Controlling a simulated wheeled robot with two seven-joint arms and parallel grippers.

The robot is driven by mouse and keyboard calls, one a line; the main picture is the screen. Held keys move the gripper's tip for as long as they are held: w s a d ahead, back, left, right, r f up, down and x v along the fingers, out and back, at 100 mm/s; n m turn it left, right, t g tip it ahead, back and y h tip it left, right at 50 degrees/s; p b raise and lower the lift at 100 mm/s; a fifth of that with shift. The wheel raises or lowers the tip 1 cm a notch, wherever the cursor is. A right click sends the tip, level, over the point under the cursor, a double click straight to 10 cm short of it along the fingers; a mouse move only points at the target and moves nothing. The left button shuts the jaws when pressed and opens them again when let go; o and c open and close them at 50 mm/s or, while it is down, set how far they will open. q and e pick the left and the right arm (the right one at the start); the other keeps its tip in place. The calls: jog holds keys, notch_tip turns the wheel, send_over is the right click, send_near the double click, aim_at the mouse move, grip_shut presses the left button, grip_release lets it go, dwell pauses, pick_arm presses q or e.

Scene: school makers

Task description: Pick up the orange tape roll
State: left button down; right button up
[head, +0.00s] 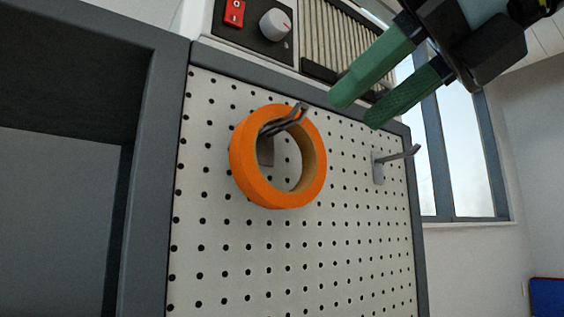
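The orange tape roll (243,163) hangs on a metal hook (287,121) on the white pegboard, near the middle of the head view. The hook's prongs pass through the roll's hole. My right gripper (356,109) comes in from the top right with two green fingers. The fingers are apart with a gap between them and nothing held. In the picture their tips are above and to the right of the roll, not touching it. My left gripper is not in view.
A second, empty hook (379,166) sticks out of the pegboard (345,260) at the right. A grey frame (160,180) edges the board. Above stands a device with a red switch (234,13) and a knob (275,24). A window (458,150) is behind at the right.

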aim_at(322, 155)
jog(key=shift+m+t+h, duration=0.6)
jog(key=shift+t+h, duration=0.1)
jog(key=shift+h, duration=0.1)
jog(key=w, duration=0.2)
jog(key=w+a+f+p, duration=0.1)
jog(key=w+a, duration=0.1)
jog(key=w, duration=0.1)
jog(key=shift+w+f, duration=0.2)
jog(key=shift+w, duration=0.15)
jog(key=p+x, duration=0.2)
jog(key=x, duration=0.2)
jog(key=shift+w+f, duration=0.15)
jog(key=shift+w+a+f, duration=0.25)
jog(key=shift+w, duration=0.1)
jog(key=shift+s, duration=0.1)
grip_shut()
